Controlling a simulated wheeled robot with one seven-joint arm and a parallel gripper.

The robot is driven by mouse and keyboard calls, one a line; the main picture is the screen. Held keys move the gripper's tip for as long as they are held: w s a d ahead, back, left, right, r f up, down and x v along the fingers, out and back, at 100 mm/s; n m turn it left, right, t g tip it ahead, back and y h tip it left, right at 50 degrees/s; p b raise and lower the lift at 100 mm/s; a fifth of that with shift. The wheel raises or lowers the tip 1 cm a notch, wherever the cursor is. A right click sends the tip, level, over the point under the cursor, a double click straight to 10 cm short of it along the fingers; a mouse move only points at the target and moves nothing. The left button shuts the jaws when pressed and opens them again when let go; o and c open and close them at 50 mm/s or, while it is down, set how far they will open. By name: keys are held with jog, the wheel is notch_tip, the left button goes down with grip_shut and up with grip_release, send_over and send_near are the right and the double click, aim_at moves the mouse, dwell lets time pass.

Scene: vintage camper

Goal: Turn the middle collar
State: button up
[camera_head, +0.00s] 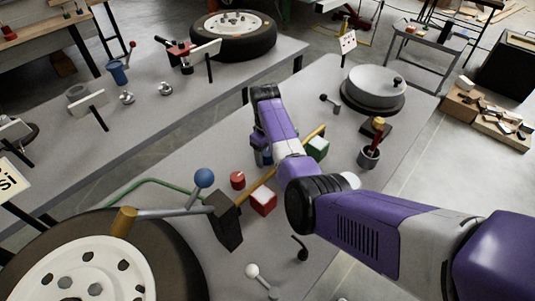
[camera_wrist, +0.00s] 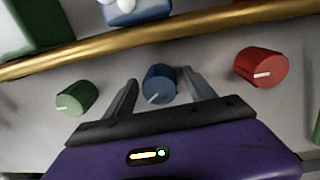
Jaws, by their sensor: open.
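Three round collars with white pointer marks stand in a row in the wrist view: a green one (camera_wrist: 76,98) at left, the blue middle collar (camera_wrist: 159,83) and a red one (camera_wrist: 262,67) at right. My gripper (camera_wrist: 160,77) is open, with one finger on each side of the blue collar and a visible gap on both sides. The blue collar's pointer aims down and left in that view. In the head view, my gripper (camera_head: 262,158) is low over the table and largely hides the blue collar. The red collar (camera_head: 237,180) shows clearly there.
A brass rod (camera_wrist: 160,38) runs just beyond the collars, with a blue block (camera_wrist: 138,12) and a green-and-white block at it. In the head view, a red-and-white block (camera_head: 263,201), a dark post (camera_head: 226,220) and a blue-ball lever (camera_head: 204,178) stand nearby.

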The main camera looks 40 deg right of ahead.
jog(key=shift+c, duration=0.4)
jog(key=c, duration=1.3)
jog(key=m, duration=0.3)
jog(key=shift+m, duration=0.3)
jog(key=shift+a+m, duration=0.1)
jog(key=shift+m, duration=1.6)
jog(key=o, duration=1.4)
